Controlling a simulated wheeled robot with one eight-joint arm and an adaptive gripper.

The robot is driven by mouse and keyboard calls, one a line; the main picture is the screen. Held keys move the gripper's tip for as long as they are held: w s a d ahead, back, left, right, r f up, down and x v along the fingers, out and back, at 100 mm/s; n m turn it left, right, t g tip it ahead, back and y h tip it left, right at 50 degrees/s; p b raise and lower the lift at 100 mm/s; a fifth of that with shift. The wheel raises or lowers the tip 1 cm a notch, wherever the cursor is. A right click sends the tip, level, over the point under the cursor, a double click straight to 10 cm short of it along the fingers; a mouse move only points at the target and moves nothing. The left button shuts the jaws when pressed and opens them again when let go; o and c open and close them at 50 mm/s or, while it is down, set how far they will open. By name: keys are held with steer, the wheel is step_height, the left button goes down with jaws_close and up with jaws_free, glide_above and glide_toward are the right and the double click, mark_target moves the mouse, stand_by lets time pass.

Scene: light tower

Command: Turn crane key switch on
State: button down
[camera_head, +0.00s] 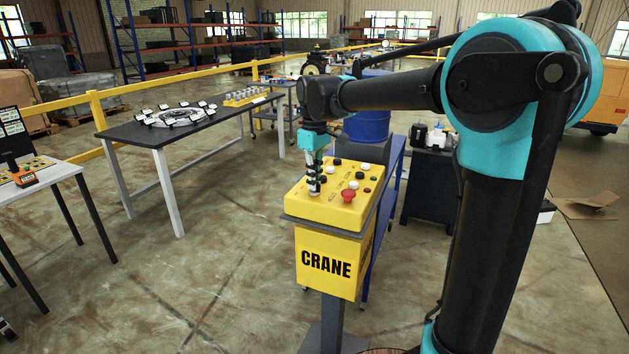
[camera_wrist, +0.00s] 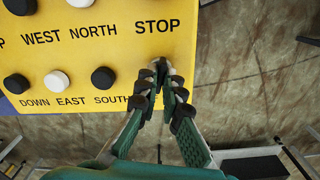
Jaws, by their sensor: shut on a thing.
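The yellow crane control box (camera_head: 323,265) stands on a post, with CRANE printed on its front. My gripper (camera_head: 314,186) points down at the left part of its sloped top panel. In the wrist view, the dark, segmented fingertips of my gripper (camera_wrist: 164,80) are drawn together at the panel's edge, below the STOP label and right of the SOUTH button (camera_wrist: 104,80). They are shut on the key switch, which they mostly hide. Its turn angle cannot be told.
A red stop button (camera_head: 348,195) and several black and white buttons share the panel. A white button (camera_wrist: 57,83) is beside SOUTH. A dark table (camera_head: 215,127) stands to the left, and a blue barrel (camera_head: 366,125) behind the box. Open floor lies left of the box.

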steer(key=shift+m, duration=1.5)
steer(key=c, duration=1.7)
jaws_free()
step_height(320, 180, up, 12)
